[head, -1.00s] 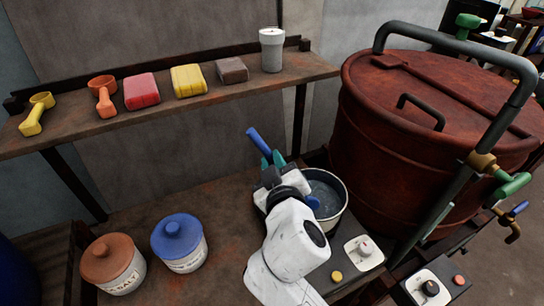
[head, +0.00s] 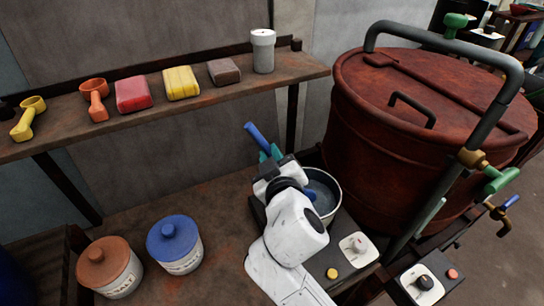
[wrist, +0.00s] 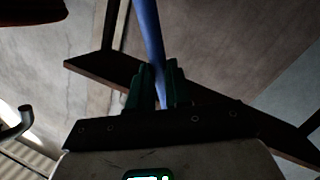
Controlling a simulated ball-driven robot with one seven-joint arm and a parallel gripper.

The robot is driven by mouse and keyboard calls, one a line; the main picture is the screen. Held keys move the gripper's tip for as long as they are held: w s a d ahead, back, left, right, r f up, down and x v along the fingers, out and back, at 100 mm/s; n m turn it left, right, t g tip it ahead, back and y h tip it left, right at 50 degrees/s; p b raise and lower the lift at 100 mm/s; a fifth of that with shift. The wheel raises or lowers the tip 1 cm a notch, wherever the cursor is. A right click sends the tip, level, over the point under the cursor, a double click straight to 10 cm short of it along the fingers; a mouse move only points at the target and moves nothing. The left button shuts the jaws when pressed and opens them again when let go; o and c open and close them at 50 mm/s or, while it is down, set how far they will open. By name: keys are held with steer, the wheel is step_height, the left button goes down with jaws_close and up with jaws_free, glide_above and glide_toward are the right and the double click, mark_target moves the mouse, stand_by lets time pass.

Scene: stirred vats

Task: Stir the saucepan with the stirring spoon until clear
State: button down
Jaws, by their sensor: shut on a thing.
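The saucepan (head: 332,187) is a pale metal pan with greyish liquid in it, standing on the lower bench and partly hidden by my arm. My gripper (head: 271,153) is beside the pan's left edge, with teal fingers shut on the blue stirring spoon (head: 254,134). The spoon's handle rises up and left out of the fingers. A blue part shows low at the pan, beside my wrist; it seems to be the spoon's lower end. In the wrist view the blue handle (wrist: 150,35) stands between the two dark green fingers (wrist: 158,88).
A big rusty lidded vat (head: 425,120) with pipes stands right of the pan. A blue-lidded jar (head: 174,243) and a brown-lidded jar (head: 108,267) stand left. A shelf (head: 60,128) above holds scoops, blocks and a grey container (head: 263,52). A knob panel (head: 357,246) sits in front.

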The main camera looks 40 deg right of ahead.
steer(key=w+a+r+p, duration=0.3)
steer(key=r+p, duration=0.2)
steer(key=r, duration=0.3)
steer(key=shift+w+a, duration=0.25)
stand_by(0.4)
stand_by(0.5)
step_height(320, 180, up, 5)
steer(key=p, duration=0.4)
stand_by(1.1)
